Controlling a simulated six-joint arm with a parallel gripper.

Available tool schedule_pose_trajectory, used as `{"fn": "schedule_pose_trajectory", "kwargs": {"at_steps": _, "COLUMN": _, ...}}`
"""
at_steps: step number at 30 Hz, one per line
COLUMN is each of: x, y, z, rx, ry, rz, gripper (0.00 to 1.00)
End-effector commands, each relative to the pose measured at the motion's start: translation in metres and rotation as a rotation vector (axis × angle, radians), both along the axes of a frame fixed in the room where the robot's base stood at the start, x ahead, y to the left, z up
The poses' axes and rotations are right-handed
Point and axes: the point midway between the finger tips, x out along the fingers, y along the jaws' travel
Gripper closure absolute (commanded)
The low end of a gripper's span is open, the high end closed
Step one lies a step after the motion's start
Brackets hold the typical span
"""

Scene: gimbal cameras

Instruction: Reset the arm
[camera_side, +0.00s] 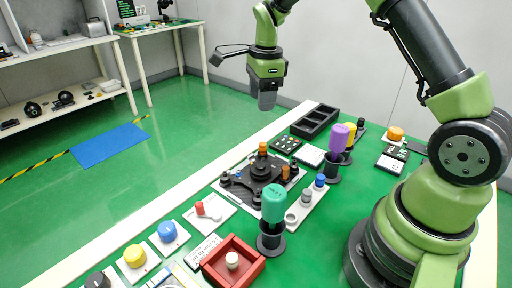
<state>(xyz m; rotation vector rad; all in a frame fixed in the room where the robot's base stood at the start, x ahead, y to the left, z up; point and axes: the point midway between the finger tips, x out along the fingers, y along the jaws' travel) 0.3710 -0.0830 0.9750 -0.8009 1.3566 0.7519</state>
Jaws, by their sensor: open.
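My gripper (267,100) hangs from my green and black arm at the upper middle of the side view. It points down, open, high above the far edge of the work table. It is apart from everything on the table, and nothing shows in it. Its fingertips are small and dark, so the gap between them is hard to see.
A teal cylinder (274,203) and a purple one (338,138) stand upright in black holders. A red box (233,262) sits at the front, a black tray (315,121) at the back. Several coloured knobs line the left edge. The air around my gripper is clear.

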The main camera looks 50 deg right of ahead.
Motion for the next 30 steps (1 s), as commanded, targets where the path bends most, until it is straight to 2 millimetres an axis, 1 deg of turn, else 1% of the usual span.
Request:
{"fn": "schedule_pose_trajectory", "kwargs": {"at_steps": 1, "x": -0.007, "y": 0.008, "z": 0.023, "rx": -0.007, "ry": -0.039, "rz": 0.089, "gripper": 0.48}}
{"fn": "schedule_pose_trajectory", "kwargs": {"at_steps": 3, "x": -0.020, "y": 0.021, "z": 0.051, "rx": -0.020, "ry": -0.090, "rz": 0.238, "gripper": 0.48}}
{"fn": "schedule_pose_trajectory", "kwargs": {"at_steps": 5, "x": -0.033, "y": 0.031, "z": 0.072, "rx": -0.036, "ry": -0.132, "rz": 0.367, "gripper": 0.48}}
{"fn": "schedule_pose_trajectory", "kwargs": {"at_steps": 6, "x": -0.043, "y": 0.038, "z": 0.085, "rx": -0.049, "ry": -0.161, "rz": 0.452, "gripper": 0.48}}
{"fn": "schedule_pose_trajectory", "kwargs": {"at_steps": 8, "x": -0.059, "y": 0.048, "z": 0.102, "rx": -0.071, "ry": -0.204, "rz": 0.578, "gripper": 0.48}}
{"fn": "schedule_pose_trajectory", "kwargs": {"at_steps": 9, "x": -0.071, "y": 0.055, "z": 0.112, "rx": -0.090, "ry": -0.233, "rz": 0.664, "gripper": 0.48}}
{"fn": "schedule_pose_trajectory", "kwargs": {"at_steps": 11, "x": -0.089, "y": 0.064, "z": 0.125, "rx": -0.120, "ry": -0.276, "rz": 0.788, "gripper": 0.48}}
{"fn": "schedule_pose_trajectory", "kwargs": {"at_steps": 12, "x": -0.102, "y": 0.070, "z": 0.133, "rx": -0.144, "ry": -0.304, "rz": 0.873, "gripper": 0.48}}
{"fn": "schedule_pose_trajectory", "kwargs": {"at_steps": 16, "x": -0.144, "y": 0.086, "z": 0.148, "rx": -0.231, "ry": -0.394, "rz": 1.140, "gripper": 0.48}}
{"fn": "schedule_pose_trajectory", "kwargs": {"at_steps": 18, "x": -0.166, "y": 0.094, "z": 0.151, "rx": -0.287, "ry": -0.438, "rz": 1.275, "gripper": 0.48}}
{"fn": "schedule_pose_trajectory", "kwargs": {"at_steps": 21, "x": -0.193, "y": 0.101, "z": 0.151, "rx": -0.363, "ry": -0.491, "rz": 1.444, "gripper": 0.48}}
{"fn": "schedule_pose_trajectory", "kwargs": {"at_steps": 25, "x": -0.216, "y": 0.107, "z": 0.146, "rx": -0.444, "ry": -0.537, "rz": 1.597, "gripper": 0.48}}
{"fn": "schedule_pose_trajectory", "kwargs": {"at_steps": 27, "x": -0.223, "y": 0.109, "z": 0.144, "rx": -0.472, "ry": -0.550, "rz": 1.647, "gripper": 0.48}}
{"fn": "schedule_pose_trajectory", "kwargs": {"at_steps": 30, "x": -0.228, "y": 0.110, "z": 0.142, "rx": -0.493, "ry": -0.558, "rz": 1.681, "gripper": 0.48}}
